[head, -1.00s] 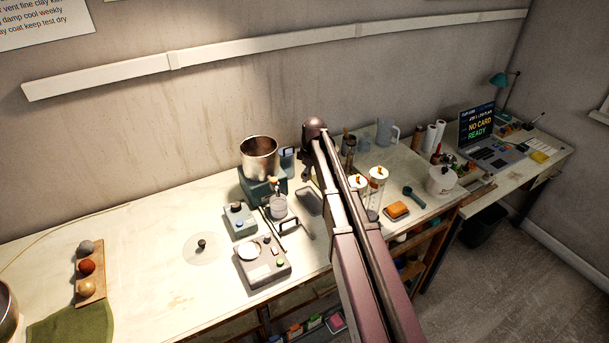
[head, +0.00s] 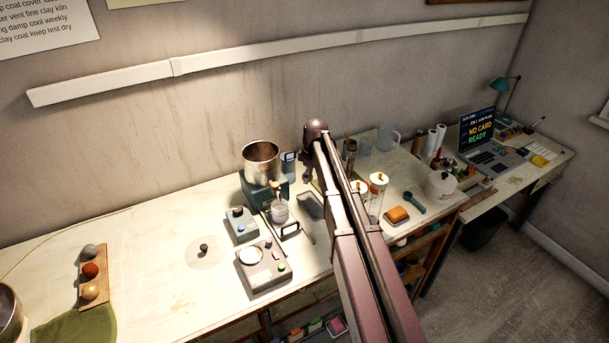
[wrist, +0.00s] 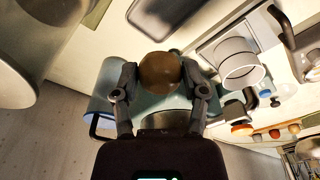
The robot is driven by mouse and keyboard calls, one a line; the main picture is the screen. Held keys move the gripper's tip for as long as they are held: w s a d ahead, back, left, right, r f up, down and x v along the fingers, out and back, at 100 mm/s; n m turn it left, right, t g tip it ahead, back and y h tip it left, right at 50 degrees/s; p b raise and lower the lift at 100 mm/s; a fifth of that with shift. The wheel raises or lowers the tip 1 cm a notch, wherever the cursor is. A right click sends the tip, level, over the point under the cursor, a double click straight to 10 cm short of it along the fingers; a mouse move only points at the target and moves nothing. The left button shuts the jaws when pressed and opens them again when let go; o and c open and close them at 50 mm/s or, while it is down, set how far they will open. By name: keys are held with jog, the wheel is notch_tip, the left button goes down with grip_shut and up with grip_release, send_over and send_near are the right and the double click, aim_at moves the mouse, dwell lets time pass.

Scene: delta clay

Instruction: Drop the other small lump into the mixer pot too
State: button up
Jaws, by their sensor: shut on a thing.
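My gripper (wrist: 160,88) is shut on a small round brown lump (wrist: 159,73), with one finger on each side of it in the wrist view. The lump is held above a pale blue-green surface that I cannot identify. In the head view my arm hides the gripper's fingers and the lump. The mixer pot (head: 262,162) is an open steel pot on a teal base, left of my arm at the back of the bench. Its inside bottom is hidden.
A wooden board (head: 103,262) with grey, red and tan balls lies at the left.

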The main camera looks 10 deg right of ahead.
jog(key=s+r+p, duration=0.2)
jog(key=r+p, duration=0.6)
jog(key=s+r+n+p, duration=0.1)
jog(key=s+r+p, duration=0.2)
jog(key=r+p, duration=0.5)
jog(key=shift+a, duration=0.25)
jog(key=shift+d, duration=0.1)
